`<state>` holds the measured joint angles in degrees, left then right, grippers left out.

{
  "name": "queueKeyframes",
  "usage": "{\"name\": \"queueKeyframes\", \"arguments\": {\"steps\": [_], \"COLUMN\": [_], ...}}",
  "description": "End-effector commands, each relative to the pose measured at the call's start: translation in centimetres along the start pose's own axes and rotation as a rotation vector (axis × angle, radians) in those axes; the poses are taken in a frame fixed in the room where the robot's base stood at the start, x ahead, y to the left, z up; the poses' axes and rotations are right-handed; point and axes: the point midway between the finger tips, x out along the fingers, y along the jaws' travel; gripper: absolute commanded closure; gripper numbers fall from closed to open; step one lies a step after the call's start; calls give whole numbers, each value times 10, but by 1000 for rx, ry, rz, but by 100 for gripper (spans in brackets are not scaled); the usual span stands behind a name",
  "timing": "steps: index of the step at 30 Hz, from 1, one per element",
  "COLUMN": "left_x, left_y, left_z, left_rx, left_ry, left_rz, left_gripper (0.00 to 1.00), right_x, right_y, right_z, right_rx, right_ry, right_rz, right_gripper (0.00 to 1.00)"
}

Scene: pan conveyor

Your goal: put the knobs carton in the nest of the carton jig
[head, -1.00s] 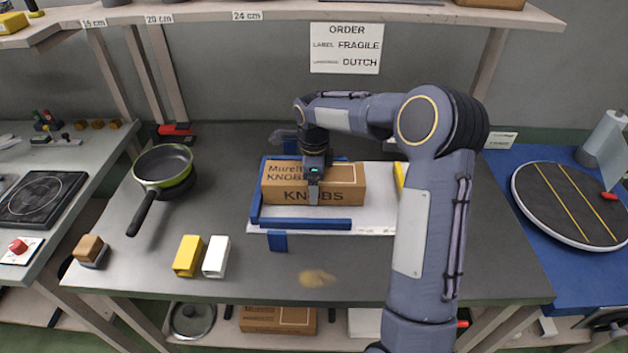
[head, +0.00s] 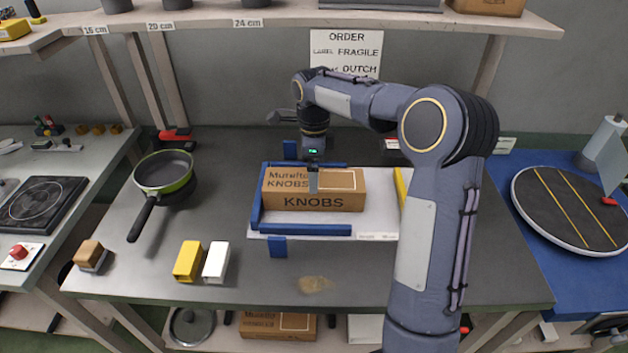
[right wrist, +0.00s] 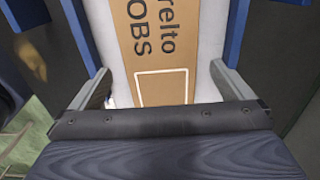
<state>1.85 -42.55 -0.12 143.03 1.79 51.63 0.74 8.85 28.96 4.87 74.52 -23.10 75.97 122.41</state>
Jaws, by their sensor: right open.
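The knobs carton (head: 325,201) is a brown box marked KNOBS. It lies flat inside the blue rails of the carton jig (head: 305,230), near the left and back rails, on a white board. My right gripper (head: 313,182) is just above and behind the carton's front face, pointing down. In the right wrist view its two fingers (right wrist: 160,85) are wide apart, with the carton (right wrist: 155,55) beyond and between them, not gripped. The arm in the head view comes from the right. My left gripper is not in view.
A green pan (head: 163,172) stands at the left of the table. A yellow block (head: 188,261) and a white block (head: 216,262) stand at the front left. A yellow piece (head: 401,187) stands on the board's right side.

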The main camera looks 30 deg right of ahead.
Motion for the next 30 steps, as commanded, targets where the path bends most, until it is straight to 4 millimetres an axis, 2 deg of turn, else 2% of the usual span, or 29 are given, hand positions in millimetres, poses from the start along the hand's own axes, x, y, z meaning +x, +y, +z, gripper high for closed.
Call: {"name": "queueKeyframes", "arguments": {"steps": [1,6,14,17,20,23,24,27,30], "left_x": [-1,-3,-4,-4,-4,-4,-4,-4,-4], "left_y": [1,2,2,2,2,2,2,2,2], "left_z": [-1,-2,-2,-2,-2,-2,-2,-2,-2], "left_rx": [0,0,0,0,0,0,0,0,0], "left_ry": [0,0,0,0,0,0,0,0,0], "left_rz": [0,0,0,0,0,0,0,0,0], "left_gripper": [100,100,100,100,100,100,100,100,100], "right_x": [-12,-40,-53,-62,-77,-90,-92,-90,-78], "right_y": [-1,-1,1,12,42,89,111,166,217], "right_z": [1,1,-1,-5,-15,-28,-33,-44,-51], "right_rx": [-1,0,-7,-85,-287,-589,-723,-1046,-1343], "right_ry": [-2,-1,-2,-23,-72,-134,-156,-193,-201], "right_rz": [-4,-2,0,-13,-49,-121,-160,-273,-403], "right_gripper": [0,0,0,0,0,0,0,0,0]}}
